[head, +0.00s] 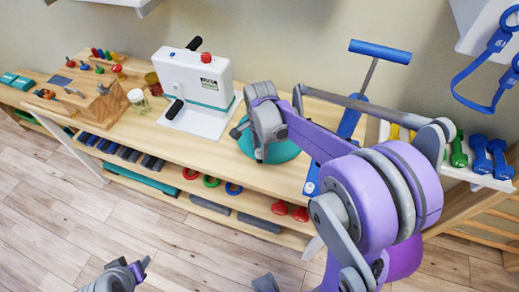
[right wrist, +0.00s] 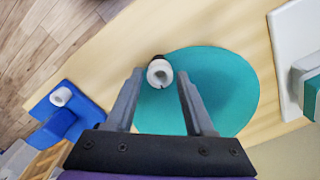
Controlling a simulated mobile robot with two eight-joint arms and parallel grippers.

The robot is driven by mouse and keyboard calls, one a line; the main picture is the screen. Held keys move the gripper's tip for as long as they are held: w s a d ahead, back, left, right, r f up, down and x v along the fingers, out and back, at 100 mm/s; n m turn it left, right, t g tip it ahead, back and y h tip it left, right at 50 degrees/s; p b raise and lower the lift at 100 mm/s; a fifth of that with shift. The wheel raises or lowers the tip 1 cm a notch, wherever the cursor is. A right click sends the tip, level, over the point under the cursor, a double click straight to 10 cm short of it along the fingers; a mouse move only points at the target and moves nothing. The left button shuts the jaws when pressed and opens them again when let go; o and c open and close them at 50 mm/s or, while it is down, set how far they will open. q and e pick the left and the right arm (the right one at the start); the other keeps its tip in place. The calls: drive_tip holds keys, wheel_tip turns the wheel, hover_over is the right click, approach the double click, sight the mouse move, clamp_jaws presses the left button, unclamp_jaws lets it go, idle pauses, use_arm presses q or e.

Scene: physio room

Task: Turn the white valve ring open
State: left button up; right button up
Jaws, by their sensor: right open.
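A small white ring with a dark opening (right wrist: 160,74) stands over a round teal base (right wrist: 222,90) in the right wrist view; I take it for the valve ring. My right gripper (right wrist: 160,76) is open, with one finger on each side of the ring and a gap visible on both sides. In the head view my right gripper (head: 262,148) hangs over the teal base (head: 288,146) and hides the ring. My left gripper (head: 138,268) is low at the bottom edge, away from the bench; its opening is unclear.
A white device with black handles (head: 196,88) stands left of the teal base on the wooden bench (head: 120,142). A blue-handled device (head: 380,50) stands to the right, its blue base (right wrist: 45,108) carrying another white round part. Dumbbells (head: 480,153) lie far right.

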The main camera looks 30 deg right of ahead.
drive_tip(key=shift+f, duration=0.45)
clamp_jaws()
drive_tip(key=shift+n+b, duration=0.35)
drive_tip(key=shift+n, duration=1.25)
unclamp_jaws()
